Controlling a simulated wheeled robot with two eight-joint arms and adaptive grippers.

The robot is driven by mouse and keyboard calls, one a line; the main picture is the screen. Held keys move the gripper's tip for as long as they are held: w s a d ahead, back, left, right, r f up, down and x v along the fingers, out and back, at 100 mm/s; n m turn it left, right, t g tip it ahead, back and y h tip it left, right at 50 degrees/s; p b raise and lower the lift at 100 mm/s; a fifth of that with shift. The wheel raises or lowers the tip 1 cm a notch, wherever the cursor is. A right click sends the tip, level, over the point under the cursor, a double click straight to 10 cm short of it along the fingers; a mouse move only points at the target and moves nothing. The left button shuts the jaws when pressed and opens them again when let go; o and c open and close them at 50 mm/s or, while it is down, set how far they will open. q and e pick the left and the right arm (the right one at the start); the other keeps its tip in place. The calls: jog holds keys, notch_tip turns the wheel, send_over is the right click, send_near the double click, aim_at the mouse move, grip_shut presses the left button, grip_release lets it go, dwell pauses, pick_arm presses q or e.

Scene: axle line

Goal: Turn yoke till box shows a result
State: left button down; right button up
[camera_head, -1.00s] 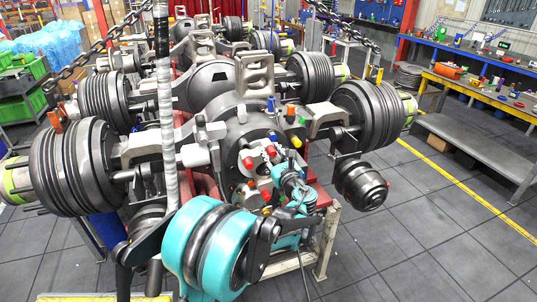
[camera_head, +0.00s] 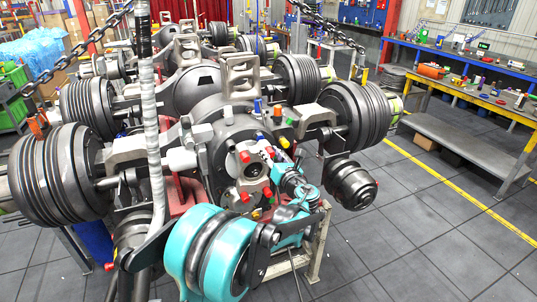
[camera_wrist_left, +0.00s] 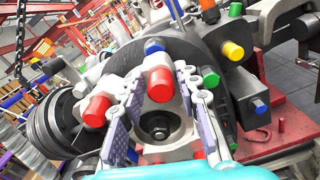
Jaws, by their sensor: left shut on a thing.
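The yoke (camera_wrist_left: 160,106) is a grey metal fitting with a dark centre nut, on the front of the axle's round housing. In the left wrist view, the two purple-padded fingers of my left gripper (camera_wrist_left: 157,112) stand on either side of it and close on it. Red caps (camera_wrist_left: 98,111) surround the yoke. In the head view, my left gripper (camera_head: 272,176) is at the front of the axle, and its wrist partly hides the yoke (camera_head: 255,171). My right gripper is not in view. I cannot tell which object is the box; no result is readable.
Large ribbed drums (camera_head: 60,178) flank the housing, with more axles behind. A dark canister (camera_head: 351,186) sticks out to the right. A hanging chain and a wrapped pole (camera_head: 152,130) stand at left. Workbenches (camera_head: 470,85) line the right; grey floor between is open.

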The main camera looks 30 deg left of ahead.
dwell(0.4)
pick_arm(q)
jog(key=c, duration=1.5)
grip_release()
jog(key=shift+o, duration=1)
jog(key=shift+a, duration=0.1)
jog(key=shift+s+d, duration=0.15)
jog(key=shift+d, duration=0.15)
jog(key=v, duration=1.1)
jog(key=shift+s, duration=0.2)
jog(key=shift+d, duration=0.1)
